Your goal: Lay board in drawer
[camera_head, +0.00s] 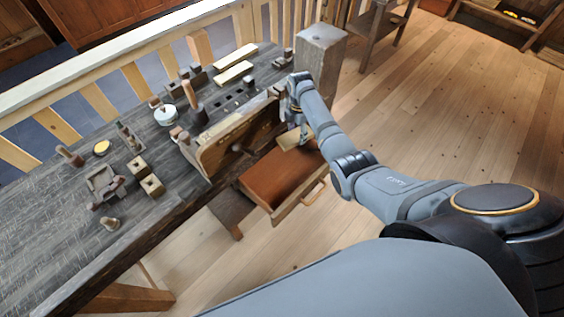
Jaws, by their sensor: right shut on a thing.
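The drawer (281,184) is pulled out from under the workbench's front, with a reddish-brown floor and a wooden handle at its front. My right gripper (303,136) points down over the drawer's back right part and is shut on a light wooden board (290,141). The board is small in the picture and partly hidden by the gripper and arm. I cannot tell whether it touches the drawer or hangs just above it. The visible drawer floor is bare. My left gripper is not in view.
The dark workbench (60,220) holds pale wooden blocks (234,73), a round tin (165,114), a wooden mallet-like tool (191,95) and several small turned pieces. A wooden vise jaw (225,150) stands beside the drawer. A square post (320,50) rises behind my arm. The plank floor is open.

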